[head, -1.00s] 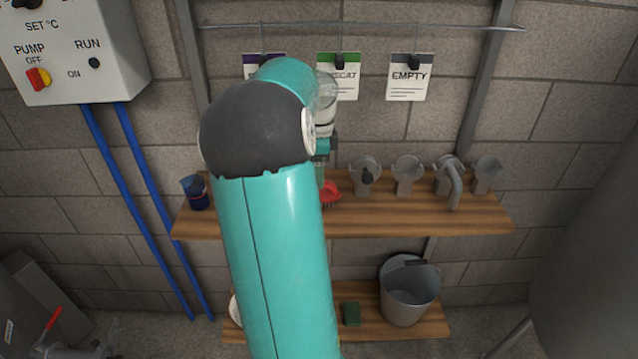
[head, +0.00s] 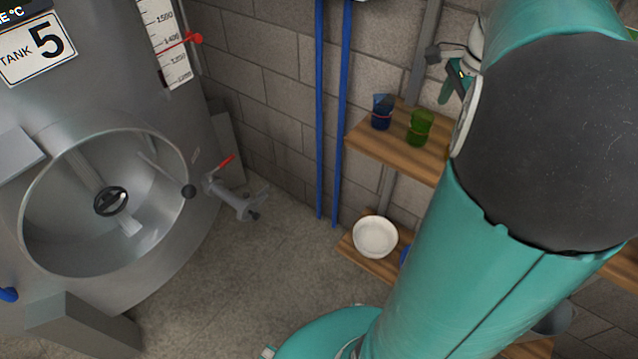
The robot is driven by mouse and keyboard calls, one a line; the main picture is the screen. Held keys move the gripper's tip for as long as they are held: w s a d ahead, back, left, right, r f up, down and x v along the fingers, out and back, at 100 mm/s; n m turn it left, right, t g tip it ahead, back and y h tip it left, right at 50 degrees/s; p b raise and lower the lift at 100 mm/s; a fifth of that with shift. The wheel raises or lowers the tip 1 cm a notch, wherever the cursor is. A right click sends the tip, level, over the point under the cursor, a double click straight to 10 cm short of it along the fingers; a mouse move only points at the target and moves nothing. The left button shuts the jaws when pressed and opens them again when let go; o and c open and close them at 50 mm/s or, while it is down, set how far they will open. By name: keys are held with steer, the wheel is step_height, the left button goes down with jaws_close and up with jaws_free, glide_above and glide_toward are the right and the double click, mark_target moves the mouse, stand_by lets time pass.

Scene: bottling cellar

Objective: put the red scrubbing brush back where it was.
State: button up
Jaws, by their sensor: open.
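The red scrubbing brush does not show in the head view now; my arm covers much of the right side, including most of the upper shelf (head: 388,149). My gripper (head: 453,88) is partly visible at the upper right, beside my arm and above the upper shelf. Its teal fingers are open, and I see nothing between them.
A dark blue cup (head: 381,112) and a green cup (head: 419,127) stand on the upper shelf's left end. A white bowl (head: 375,237) sits on the lower shelf (head: 372,266). A steel tank (head: 95,90) with a red-handled valve (head: 228,190) stands left. Floor between is open.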

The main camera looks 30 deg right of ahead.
steer(key=w+a+r+n+t, duration=0.2)
steer(key=a+n, duration=0.8)
steer(key=a, duration=0.7)
steer(key=s+a+f+n+t, duration=0.1)
steer(key=s+a+n, duration=0.2)
steer(key=a+n, duration=0.3)
steer(key=s+a+f+n, duration=0.2)
steer(key=a+n, duration=0.4)
steer(key=a, duration=0.5)
steer(key=shift+s+t, duration=0.4)
steer(key=shift+s, duration=0.45)
steer(key=shift+f, duration=0.1)
steer(key=c, duration=0.6)
steer(key=shift+d, duration=0.1)
steer(key=shift+c, duration=0.6)
steer(key=shift+d, duration=0.15)
